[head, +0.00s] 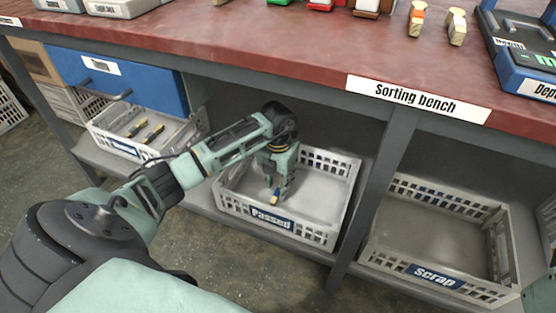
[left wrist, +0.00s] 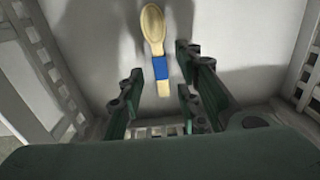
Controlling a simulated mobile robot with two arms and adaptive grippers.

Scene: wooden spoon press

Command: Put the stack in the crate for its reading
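The white crate labelled Passed (head: 333,211) stands on the shelf under the bench. My left gripper (head: 276,190) reaches down into it. In the left wrist view a pale wooden spoon with a blue band (left wrist: 159,68) lies below the gripper over the crate floor. Only one spoon shows; I cannot tell whether others lie under it. The gripper fingers (left wrist: 155,95) are spread apart, with gaps on both sides of the spoon. In the head view the spoon is mostly hidden by the gripper. My right gripper is not clearly in view.
A crate labelled Scrap (head: 478,286) stands to the right, past a bench leg (head: 380,175). The red bench top (head: 250,35) overhangs the crates. A dark device (head: 520,60) sits on it at right.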

